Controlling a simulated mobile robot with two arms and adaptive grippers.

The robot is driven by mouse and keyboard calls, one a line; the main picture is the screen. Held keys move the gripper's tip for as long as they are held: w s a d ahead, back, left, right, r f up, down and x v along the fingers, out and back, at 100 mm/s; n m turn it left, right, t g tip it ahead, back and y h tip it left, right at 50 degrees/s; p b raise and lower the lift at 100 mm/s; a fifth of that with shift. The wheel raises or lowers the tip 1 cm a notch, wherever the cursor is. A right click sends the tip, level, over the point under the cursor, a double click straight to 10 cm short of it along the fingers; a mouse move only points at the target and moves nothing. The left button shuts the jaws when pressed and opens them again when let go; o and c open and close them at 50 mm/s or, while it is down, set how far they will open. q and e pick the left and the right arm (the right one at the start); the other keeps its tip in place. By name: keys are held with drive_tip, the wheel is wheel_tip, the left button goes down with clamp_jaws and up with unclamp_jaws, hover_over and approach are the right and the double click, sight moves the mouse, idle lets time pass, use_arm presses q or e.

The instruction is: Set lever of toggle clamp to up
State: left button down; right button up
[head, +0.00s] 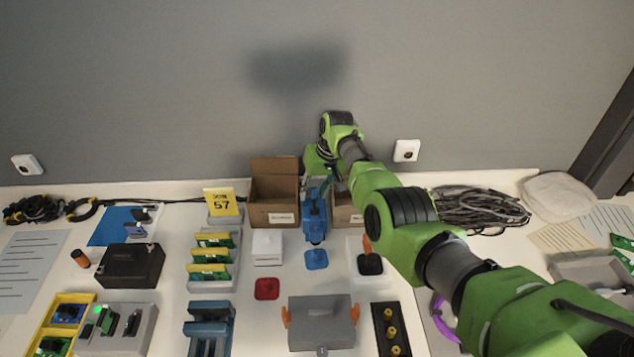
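A small device with an upright orange handle (367,245) and a black base (370,265) stands on a white plate right of centre; it looks like the toggle clamp, though my arm partly covers it and the lever's exact setting is unclear. My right arm reaches in from the lower right, over and past this device. My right gripper (324,178) is small and partly hidden beside the top of a blue upright fixture (315,222); I cannot tell whether its fingers are open or touching anything. My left gripper is not in view.
An open cardboard carton (273,212) stands left of the blue fixture, another behind it. A grey box with orange latches (321,322) is in front. A rack of yellow-edged boards (211,262) and a black box (130,266) stand left. Coiled cable (482,208) lies right.

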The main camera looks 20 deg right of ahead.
drive_tip(key=shift+d+r, duration=0.1)
drive_tip(key=shift+r, duration=0.6)
drive_tip(key=v, duration=1)
drive_tip(key=shift+s, duration=0.2)
drive_tip(key=shift+r, duration=0.15)
